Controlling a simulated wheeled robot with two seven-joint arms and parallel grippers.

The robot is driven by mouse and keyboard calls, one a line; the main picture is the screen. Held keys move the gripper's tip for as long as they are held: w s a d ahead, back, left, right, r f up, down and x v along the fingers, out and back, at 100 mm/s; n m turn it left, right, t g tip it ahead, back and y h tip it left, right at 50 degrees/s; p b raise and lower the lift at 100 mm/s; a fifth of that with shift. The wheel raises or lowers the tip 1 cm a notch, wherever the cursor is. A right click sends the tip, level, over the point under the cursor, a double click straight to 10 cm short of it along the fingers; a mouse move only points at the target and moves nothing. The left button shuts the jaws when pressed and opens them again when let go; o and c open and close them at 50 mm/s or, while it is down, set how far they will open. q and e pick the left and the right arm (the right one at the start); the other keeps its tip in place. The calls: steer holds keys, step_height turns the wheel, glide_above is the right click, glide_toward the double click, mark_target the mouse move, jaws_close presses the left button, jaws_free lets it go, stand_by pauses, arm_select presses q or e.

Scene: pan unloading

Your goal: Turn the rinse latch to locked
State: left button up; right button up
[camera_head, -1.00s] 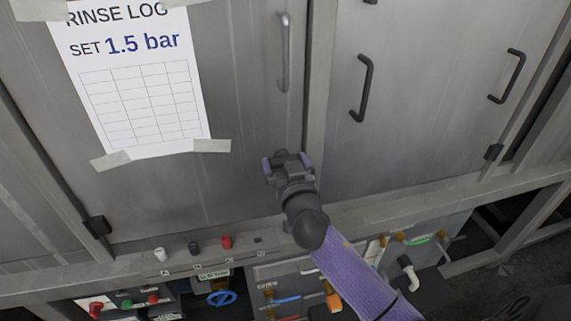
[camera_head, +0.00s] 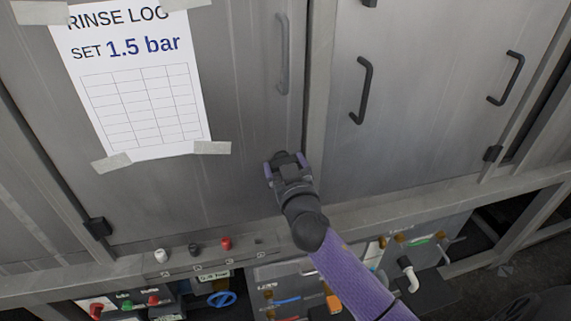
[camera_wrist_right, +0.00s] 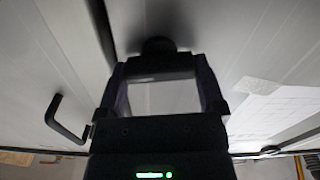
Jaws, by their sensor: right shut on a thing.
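My right gripper (camera_head: 285,160) is at the lower right of the grey cabinet door, below its bar handle. It is shut on a dark piece at the door, which I take to be the rinse latch. In the right wrist view this dark, rounded rinse latch (camera_wrist_right: 158,46) shows at the fingertips (camera_wrist_right: 160,62), against the grey panel. In the head view the gripper hides most of it, and its markings or exact angle cannot be made out. My left gripper is not in view.
A grey bar handle (camera_head: 283,55) is above the gripper, and a taped rinse log sheet (camera_head: 140,85) is to its left. Black handles (camera_head: 362,90) are on the right doors. Below, a ledge carries small white, black and red knobs (camera_head: 226,243), with valves and hoses underneath.

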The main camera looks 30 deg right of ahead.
steer(key=n, duration=0.4)
steer(key=shift+n+p, duration=0.3)
steer(key=shift+p, duration=0.1)
steer(key=shift+a+f+n+p, duration=0.1)
steer(key=shift+n+p, duration=0.3)
steer(key=shift+n, duration=2.4)
steer(key=shift+a+f+n+p, duration=0.1)
steer(key=shift+n+p, duration=0.3)
steer(key=shift+n, duration=2.7)
steer(key=o, duration=1)
steer(key=shift+c, duration=0.2)
steer(key=v, duration=0.9)
steer(key=shift+s, duration=0.4)
